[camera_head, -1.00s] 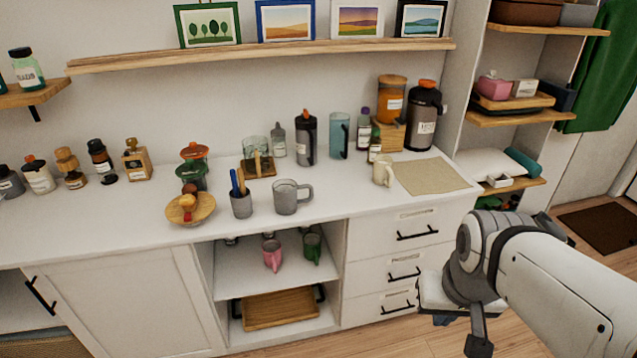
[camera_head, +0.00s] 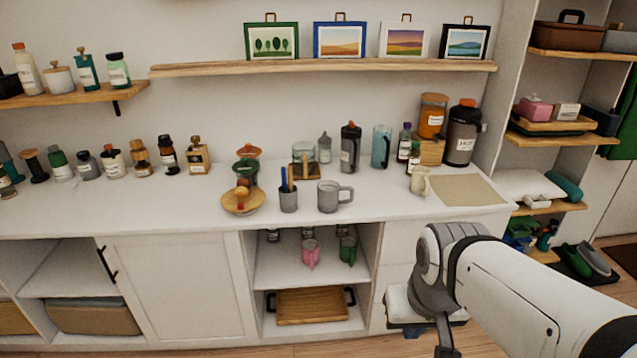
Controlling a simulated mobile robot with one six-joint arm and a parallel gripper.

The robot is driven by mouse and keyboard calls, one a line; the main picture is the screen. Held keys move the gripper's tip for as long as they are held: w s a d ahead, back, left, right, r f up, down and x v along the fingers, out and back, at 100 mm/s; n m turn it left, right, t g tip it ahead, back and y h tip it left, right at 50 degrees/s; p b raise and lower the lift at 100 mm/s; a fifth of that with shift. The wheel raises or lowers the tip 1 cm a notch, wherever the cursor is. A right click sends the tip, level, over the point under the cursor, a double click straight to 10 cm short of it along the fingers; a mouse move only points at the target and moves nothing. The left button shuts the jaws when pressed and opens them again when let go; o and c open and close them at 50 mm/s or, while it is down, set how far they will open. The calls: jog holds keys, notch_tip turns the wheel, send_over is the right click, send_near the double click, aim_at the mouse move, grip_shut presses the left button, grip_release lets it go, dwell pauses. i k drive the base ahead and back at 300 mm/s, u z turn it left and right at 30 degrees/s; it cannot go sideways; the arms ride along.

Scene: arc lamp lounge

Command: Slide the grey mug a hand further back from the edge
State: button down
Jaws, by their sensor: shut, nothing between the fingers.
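The grey mug (camera_head: 328,198) stands upright on the white countertop (camera_head: 385,207), near its front edge. Its handle points right. A grey pen cup (camera_head: 288,201) stands close to its left, with a small gap between them. My arm comes in from the lower right and bends downward in front of the drawers, well below and right of the mug. My gripper's fingers do not show; the arm runs out of the bottom of the picture. Nothing of mine touches the mug.
Behind the mug stand a glass on a wooden holder (camera_head: 304,174) and a dark bottle (camera_head: 350,148), with some bare counter between. A wooden bowl (camera_head: 242,201) is further left. A cream mug (camera_head: 420,181) and a beige mat (camera_head: 467,190) lie to the right.

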aim_at(328, 190)
jog(key=u, duration=0.1)
jog(key=i, duration=1)
jog(key=u, duration=0.05)
